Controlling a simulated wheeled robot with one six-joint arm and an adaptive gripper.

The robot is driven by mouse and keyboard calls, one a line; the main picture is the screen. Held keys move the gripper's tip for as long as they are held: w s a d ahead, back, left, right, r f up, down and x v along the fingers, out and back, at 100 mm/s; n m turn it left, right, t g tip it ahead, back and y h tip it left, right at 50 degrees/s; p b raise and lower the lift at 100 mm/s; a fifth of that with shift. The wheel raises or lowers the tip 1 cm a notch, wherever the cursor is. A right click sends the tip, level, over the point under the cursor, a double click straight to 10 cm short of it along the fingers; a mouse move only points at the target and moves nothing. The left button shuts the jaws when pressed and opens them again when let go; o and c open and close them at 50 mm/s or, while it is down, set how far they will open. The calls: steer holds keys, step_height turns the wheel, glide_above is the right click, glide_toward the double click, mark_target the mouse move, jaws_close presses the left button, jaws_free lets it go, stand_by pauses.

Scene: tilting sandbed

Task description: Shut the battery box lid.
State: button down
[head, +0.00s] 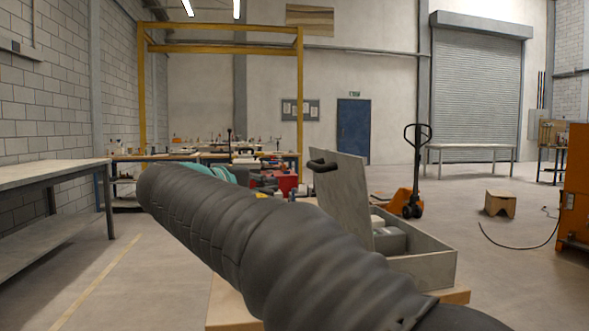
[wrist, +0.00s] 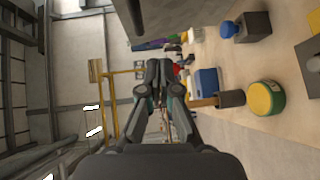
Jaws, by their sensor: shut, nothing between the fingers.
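The battery box (head: 432,268) is a grey open box on a wooden surface, right of centre in the head view. Its lid (head: 343,200) stands up, tilted, on the box's left side, with a dark handle (head: 322,166) near its upper left corner. Grey blocks show inside the box. My dark arm crosses in front and hides the lower left part of the lid and box. My gripper (wrist: 160,68) is shut and empty in the wrist view; I cannot make it out in the head view. A grey-brown panel at the top of the wrist view may be the lid.
The wrist view is turned sideways; a yellow-topped green tin (wrist: 266,97), a blue box (wrist: 207,84) and a dark cylinder (wrist: 231,98) stand on the wooden surface. A grey bench (head: 45,185) is at left. An orange pallet jack (head: 405,200) stands behind the box.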

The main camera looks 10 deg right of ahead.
step_height(320, 180, up, 2)
steer(key=w+a, duration=0.1)
steer(key=a, duration=0.1)
steer(key=p, duration=0.1)
glide_toward(309, 166)
steer(key=shift+t+h, duration=0.4)
steer(key=x, duration=0.3)
steer(key=f+x, duration=0.1)
steer(key=x, duration=0.1)
steer(key=shift+w+a, duration=0.2)
steer(key=shift+a, duration=0.05)
steer(key=shift+d, duration=0.7)
